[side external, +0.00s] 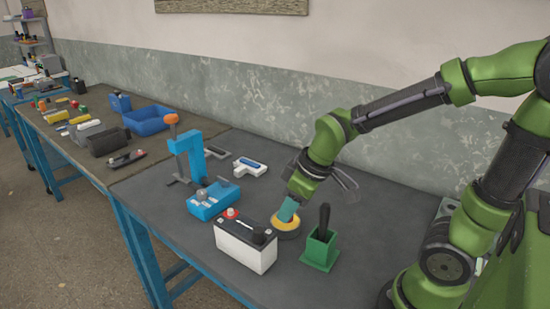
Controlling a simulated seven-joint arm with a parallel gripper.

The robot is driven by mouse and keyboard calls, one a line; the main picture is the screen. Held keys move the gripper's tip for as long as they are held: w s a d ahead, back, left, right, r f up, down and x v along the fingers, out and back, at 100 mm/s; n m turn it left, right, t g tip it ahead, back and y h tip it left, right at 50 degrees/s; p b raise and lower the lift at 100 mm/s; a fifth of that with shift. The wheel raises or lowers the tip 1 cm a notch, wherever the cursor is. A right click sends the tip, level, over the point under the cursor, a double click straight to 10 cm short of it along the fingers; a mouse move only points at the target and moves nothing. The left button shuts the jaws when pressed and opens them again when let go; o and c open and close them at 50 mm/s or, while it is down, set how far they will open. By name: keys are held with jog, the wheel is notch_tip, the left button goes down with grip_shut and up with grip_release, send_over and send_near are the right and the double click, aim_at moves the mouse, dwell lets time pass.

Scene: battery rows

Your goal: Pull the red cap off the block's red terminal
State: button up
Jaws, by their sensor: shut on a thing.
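The block is a white battery with a black top (246,246), standing upright near the table's front edge. Its red terminal (232,213) is at the back left of the top, a red ring with a pale top. I cannot tell whether a separate red cap sits there. A black knob (258,237) stands at the right of the top. My gripper (291,203) is right of and behind the block, apart from it, pointing down. It is shut on a small teal piece (288,210), just above or in a yellow round dish (286,221). The fingertips are too small to make out.
A green holder (320,250) with a black handle stands right of the block. A blue clamp stand (190,150) and a blue box (212,202) are behind left. A white and blue tool (249,167) lies further back. The table's right front is clear.

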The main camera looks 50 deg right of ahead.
jog(key=shift+r, duration=0.4)
jog(key=shift+r, duration=2.45)
